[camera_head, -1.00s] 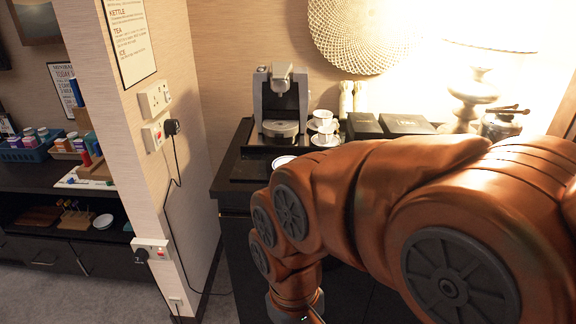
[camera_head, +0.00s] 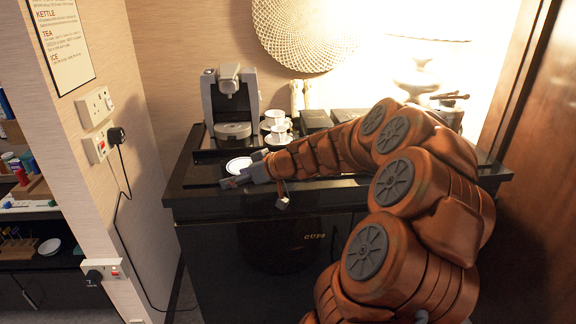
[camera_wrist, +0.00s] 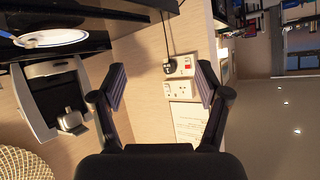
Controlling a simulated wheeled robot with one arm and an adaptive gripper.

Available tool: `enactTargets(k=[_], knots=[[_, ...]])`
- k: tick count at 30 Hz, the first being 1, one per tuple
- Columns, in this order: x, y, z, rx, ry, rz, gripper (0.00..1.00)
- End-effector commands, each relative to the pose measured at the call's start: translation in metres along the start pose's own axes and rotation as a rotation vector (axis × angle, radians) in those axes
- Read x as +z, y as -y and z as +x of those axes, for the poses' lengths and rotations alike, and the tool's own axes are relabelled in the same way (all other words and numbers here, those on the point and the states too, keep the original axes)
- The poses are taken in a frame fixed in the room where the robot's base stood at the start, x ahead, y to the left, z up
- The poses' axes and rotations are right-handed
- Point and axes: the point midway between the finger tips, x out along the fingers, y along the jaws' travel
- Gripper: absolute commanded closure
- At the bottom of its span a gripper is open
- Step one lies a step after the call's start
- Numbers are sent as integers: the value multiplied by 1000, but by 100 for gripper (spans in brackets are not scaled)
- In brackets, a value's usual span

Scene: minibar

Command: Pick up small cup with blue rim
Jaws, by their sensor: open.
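White cups on saucers stand on the dark counter just right of the coffee machine. One cup (camera_head: 274,117) is behind and another cup (camera_head: 278,131) is in front. A blue rim cannot be made out on either at this size. My gripper (camera_head: 233,181) is over the counter's front left part, in front of the white plate and left of the cups. In the wrist view my gripper (camera_wrist: 162,86) shows open, its two fingers wide apart with nothing between them. No cup can be made out clearly in the wrist view.
The coffee machine (camera_head: 231,103) stands at the counter's back left. A white plate (camera_head: 238,165) lies in front of it, also seen in the wrist view (camera_wrist: 52,38). Dark boxes (camera_head: 316,119) stand right of the cups. The socket wall (camera_head: 96,105) bounds the left.

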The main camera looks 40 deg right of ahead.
Motion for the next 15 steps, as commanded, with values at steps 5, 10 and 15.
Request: enactTargets(k=[5,10,15], knots=[[29,-129,-44,246,-105,-18,25],[60,-197,-80,397,-127,-30,25],[71,-220,-93,453,-126,-38,25]])
